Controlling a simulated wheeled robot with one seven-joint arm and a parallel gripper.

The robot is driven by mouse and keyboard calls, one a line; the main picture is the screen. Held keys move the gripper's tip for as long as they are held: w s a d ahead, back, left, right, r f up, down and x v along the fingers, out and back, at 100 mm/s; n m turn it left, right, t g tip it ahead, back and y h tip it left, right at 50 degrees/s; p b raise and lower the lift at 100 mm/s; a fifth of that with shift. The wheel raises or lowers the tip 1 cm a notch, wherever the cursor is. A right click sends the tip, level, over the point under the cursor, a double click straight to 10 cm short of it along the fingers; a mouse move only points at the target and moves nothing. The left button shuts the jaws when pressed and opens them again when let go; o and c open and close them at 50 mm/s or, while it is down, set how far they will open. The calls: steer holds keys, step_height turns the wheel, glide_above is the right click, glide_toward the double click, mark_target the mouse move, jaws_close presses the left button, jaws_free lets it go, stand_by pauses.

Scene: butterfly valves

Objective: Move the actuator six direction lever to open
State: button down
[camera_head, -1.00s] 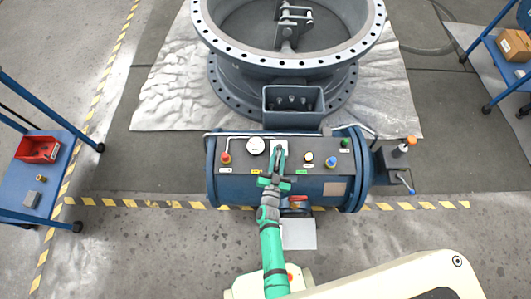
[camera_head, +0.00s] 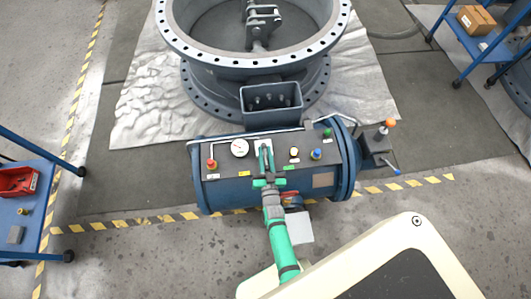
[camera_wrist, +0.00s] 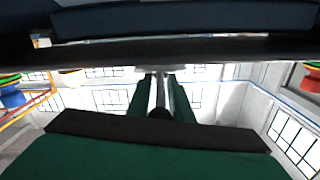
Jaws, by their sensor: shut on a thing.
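The blue cylindrical actuator (camera_head: 234,194) lies across the middle of the head view, with a dark panel on top. My green gripper (camera_head: 265,148) reaches onto the middle of this panel, between the round white gauge (camera_head: 239,147) and the yellow-ringed button (camera_head: 294,152). It is shut on a thin metal lever, which shows as a pale rod (camera_wrist: 160,92) between my green fingers in the wrist view. In the head view my fingers mostly cover the lever and its mount. I cannot read the labels or tell the lever's exact position.
A red knob (camera_head: 212,164), a blue knob (camera_head: 316,154) and a green knob (camera_head: 327,132) stand on the panel near my gripper. An orange-topped lever unit (camera_head: 377,143) is at the actuator's right end. The large flanged valve (camera_head: 254,66) stands behind. A blue cart (camera_head: 38,205) is at left.

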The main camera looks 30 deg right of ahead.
steer(key=c, duration=1.9)
jaws_free()
steer(key=shift+d+r, duration=0.3)
steer(key=shift+r, duration=0.1)
steer(key=shift+o, duration=0.2)
steer(key=shift+a+f, duration=0.15)
steer(key=shift+f, duration=0.05)
steer(key=shift+a+f, duration=0.2)
steer(key=shift+f, duration=0.1)
steer(key=shift+s+r, duration=0.1)
steer(key=shift+r, duration=0.05)
steer(key=shift+r, duration=0.2)
steer(key=s+r, duration=0.1)
steer(key=r, duration=0.1)
steer(key=s+a+r, duration=0.1)
steer(key=r, duration=0.2)
steer(key=s+a+r, duration=0.1)
steer(key=s+r, duration=0.1)
steer(key=r, duration=0.1)
steer(key=s+a+r, duration=0.3)
steer(key=s+r, duration=0.1)
steer(key=s, duration=0.5)
steer(key=shift+a+r, duration=0.2)
steer(key=shift+a, duration=0.1)
